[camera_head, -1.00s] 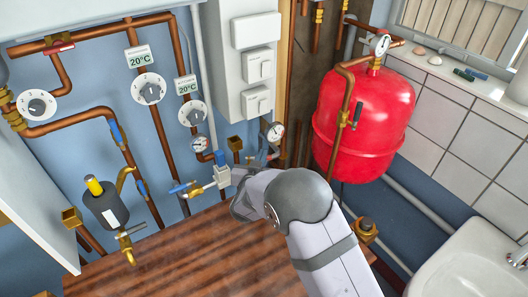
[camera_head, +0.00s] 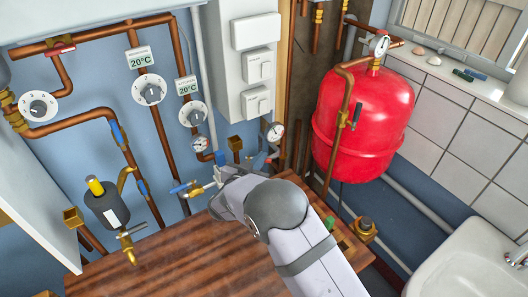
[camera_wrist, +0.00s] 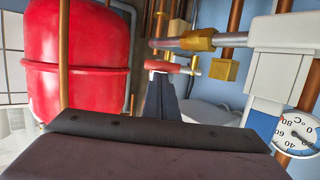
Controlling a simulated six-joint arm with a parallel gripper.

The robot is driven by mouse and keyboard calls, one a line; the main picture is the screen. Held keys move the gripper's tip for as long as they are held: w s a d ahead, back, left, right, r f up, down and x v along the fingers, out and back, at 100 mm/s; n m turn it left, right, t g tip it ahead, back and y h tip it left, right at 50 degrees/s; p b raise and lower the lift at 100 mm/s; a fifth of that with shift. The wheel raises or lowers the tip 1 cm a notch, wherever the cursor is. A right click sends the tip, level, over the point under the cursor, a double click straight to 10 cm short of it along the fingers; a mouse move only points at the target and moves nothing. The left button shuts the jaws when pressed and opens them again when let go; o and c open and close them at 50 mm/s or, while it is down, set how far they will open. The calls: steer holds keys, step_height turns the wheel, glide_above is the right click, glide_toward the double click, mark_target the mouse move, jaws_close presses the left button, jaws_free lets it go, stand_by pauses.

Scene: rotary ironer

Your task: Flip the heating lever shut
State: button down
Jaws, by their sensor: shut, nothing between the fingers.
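In the wrist view my gripper (camera_wrist: 161,80) is shut and empty, its dark finger pointing away from the camera. A small lever with a red grip and pale ends (camera_wrist: 172,67) lies crosswise just beyond the fingertips; I cannot tell whether they touch. In the head view a small red handle (camera_head: 271,158) shows below the right gauge, and a blue lever (camera_head: 182,188) is left of my gripper's body. The frames do not mark which lever is the heating one. In the head view my wrist hides the fingertips and part of the valve there.
A red expansion vessel (camera_head: 362,125) stands to the right. Copper pipes and dials cover the blue wall. A brass fitting (camera_wrist: 198,40) and a temperature gauge (camera_wrist: 296,131) are close in the wrist view. The wooden top (camera_head: 170,255) is largely clear. A white sink (camera_head: 470,255) is at right.

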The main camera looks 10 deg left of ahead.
steer(key=shift+s+a+f+m+g+h, duration=0.15)
steer(key=shift+s+m+g+h, duration=0.15)
steer(key=shift+m+h, duration=0.5)
steer(key=shift+s+a, duration=0.15)
steer(key=shift+s, duration=0.05)
stand_by(0.8)
stand_by(0.8)
